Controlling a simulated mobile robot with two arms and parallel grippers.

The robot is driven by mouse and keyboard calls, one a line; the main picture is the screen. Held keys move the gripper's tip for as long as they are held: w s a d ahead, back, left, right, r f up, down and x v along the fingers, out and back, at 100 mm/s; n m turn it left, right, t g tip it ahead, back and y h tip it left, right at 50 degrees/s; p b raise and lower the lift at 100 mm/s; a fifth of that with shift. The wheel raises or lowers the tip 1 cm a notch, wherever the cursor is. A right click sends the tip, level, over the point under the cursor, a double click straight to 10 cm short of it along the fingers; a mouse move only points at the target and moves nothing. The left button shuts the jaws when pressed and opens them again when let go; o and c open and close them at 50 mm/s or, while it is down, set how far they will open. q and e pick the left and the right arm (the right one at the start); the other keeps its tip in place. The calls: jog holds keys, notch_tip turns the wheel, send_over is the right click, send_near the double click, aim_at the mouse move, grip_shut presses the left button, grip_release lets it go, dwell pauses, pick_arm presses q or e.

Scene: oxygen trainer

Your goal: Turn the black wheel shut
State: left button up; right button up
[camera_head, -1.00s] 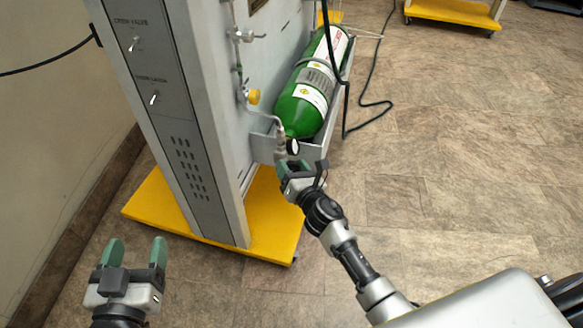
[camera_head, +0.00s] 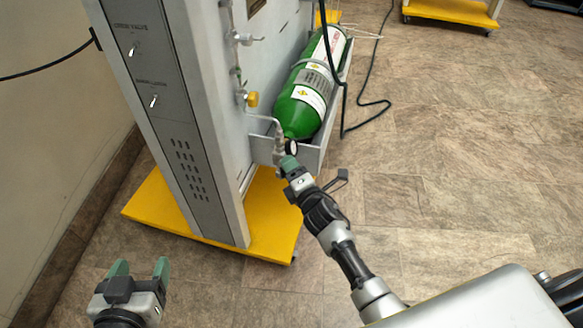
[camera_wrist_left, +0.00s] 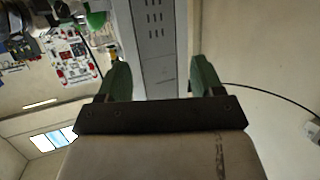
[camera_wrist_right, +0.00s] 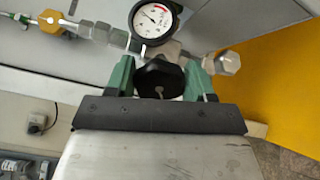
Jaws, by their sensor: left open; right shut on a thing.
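The black wheel (camera_wrist_right: 160,78) sits between the green fingers of my right gripper (camera_wrist_right: 160,85), just below a round pressure gauge (camera_wrist_right: 155,19) in the right wrist view. My right gripper is shut on the wheel. In the head view my right gripper (camera_head: 287,163) is at the valve end of the green oxygen cylinder (camera_head: 310,90), and it hides the wheel there. The small gauge (camera_head: 292,147) shows just above its fingers. My left gripper (camera_head: 138,267) is open and empty at the lower left, also seen in the left wrist view (camera_wrist_left: 162,78).
The grey trainer cabinet (camera_head: 150,100) stands on a yellow base (camera_head: 270,225) at the left. A metal tray (camera_head: 310,158) carries the cylinder. A black hose (camera_head: 366,125) runs beside it to the floor.

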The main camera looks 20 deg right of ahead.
jog(key=shift+m, duration=0.5)
jog(key=m+p, duration=0.2)
jog(key=m, duration=0.3)
jog(key=shift+f, duration=0.15)
jog(key=m+p, duration=0.2)
jog(key=m, duration=0.4)
jog(key=shift+a+f, duration=0.1)
jog(key=shift+f, duration=0.05)
jog(key=m+p, duration=0.2)
jog(key=m, duration=0.3)
jog(key=shift+s+a+f, duration=0.1)
jog(key=shift+f, duration=0.05)
jog(key=m, duration=0.3)
jog(key=shift+a+m+p, duration=0.1)
jog(key=shift+m+p, duration=0.2)
jog(key=shift+m, duration=0.1)
pick_arm(q)
jog(key=s+a+f+g+y, duration=0.2)
jog(key=s+a+f+g, duration=0.2)
jog(key=s+f+g, duration=0.4)
jog(key=shift+s+a+f+n+g+y, duration=0.2)
jog(key=shift+s+n+g+y, duration=0.15)
jog(key=shift+s+g, duration=0.95)
pick_arm(e)
jog(key=shift+a+m, duration=0.1)
jog(key=shift+m, duration=1.4)
pick_arm(q)
jog(key=shift+f, duration=0.15)
